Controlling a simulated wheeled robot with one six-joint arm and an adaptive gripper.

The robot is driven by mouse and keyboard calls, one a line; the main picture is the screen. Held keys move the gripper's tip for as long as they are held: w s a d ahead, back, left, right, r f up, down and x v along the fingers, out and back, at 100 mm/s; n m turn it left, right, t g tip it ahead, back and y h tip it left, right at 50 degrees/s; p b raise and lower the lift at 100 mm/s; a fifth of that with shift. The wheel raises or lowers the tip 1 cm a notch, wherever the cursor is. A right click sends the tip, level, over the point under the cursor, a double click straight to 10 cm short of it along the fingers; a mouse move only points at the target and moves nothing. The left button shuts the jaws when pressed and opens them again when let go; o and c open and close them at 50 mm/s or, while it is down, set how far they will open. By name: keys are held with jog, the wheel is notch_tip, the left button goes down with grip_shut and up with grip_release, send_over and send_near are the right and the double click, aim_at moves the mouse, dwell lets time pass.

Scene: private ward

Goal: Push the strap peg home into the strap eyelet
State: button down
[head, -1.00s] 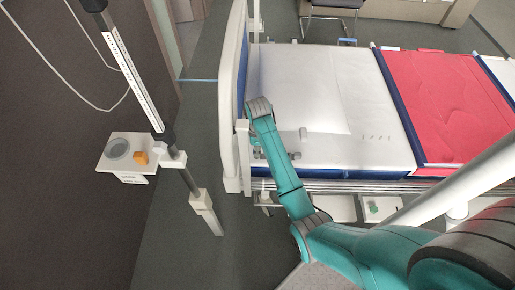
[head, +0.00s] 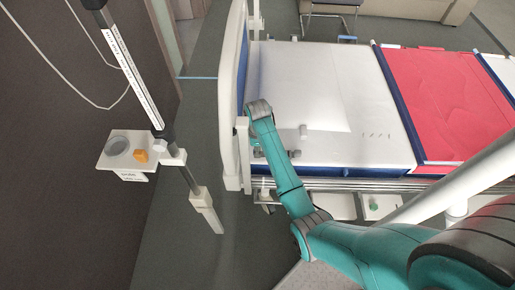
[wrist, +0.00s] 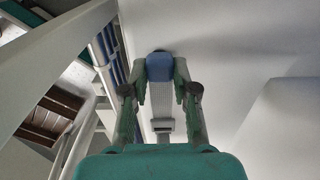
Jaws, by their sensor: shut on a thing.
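In the wrist view, my gripper (wrist: 160,76) is shut on a small blue block-like piece (wrist: 159,66), which I take to be the strap peg. It sits between the two fingertips. A pale grey ribbed strap (wrist: 162,101) runs from behind the peg toward my palm, against a white surface. A slotted grey piece (wrist: 162,126) is on the strap between the fingers; it may be the strap eyelet. I cannot tell how deep the peg sits in anything. In the head view, my fingers and the peg cannot be made out beside the headboard.
The white headboard (head: 233,95) stands close beside my wrist. The bed has a white mattress (head: 330,85) and a red cover (head: 450,95). Floor between pole and bed is clear.

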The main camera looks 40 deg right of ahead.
jog(key=shift+f, duration=0.2)
jog(key=c, duration=0.8)
grip_release()
